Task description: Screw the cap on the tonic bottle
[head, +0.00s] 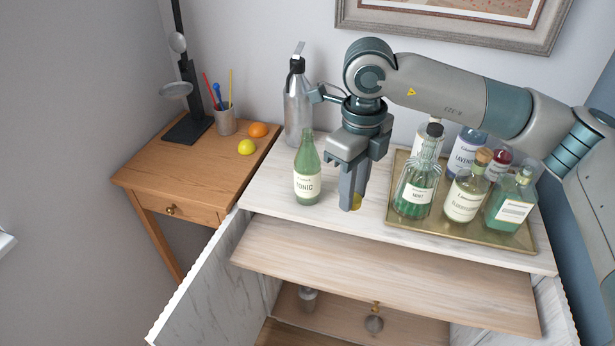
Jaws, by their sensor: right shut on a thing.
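The green tonic bottle (307,172) stands upright on the pale marbled cabinet top, left of my right gripper. No cap shows on its narrow neck. My right gripper (352,203) points down and is shut on a small yellow-gold cap (356,202), partly hidden by the fingers. The cap is low, near the cabinet top, to the right of the tonic bottle and apart from it. I cannot tell whether the cap touches the surface. My left gripper is not in view.
A brass tray (404,224) with several bottles stands to the right, close to my gripper. A silver siphon (298,105) stands behind the tonic bottle. A wooden side table (185,163) at left bears fruit and a utensil cup. A pull-out shelf (390,275) juts out below.

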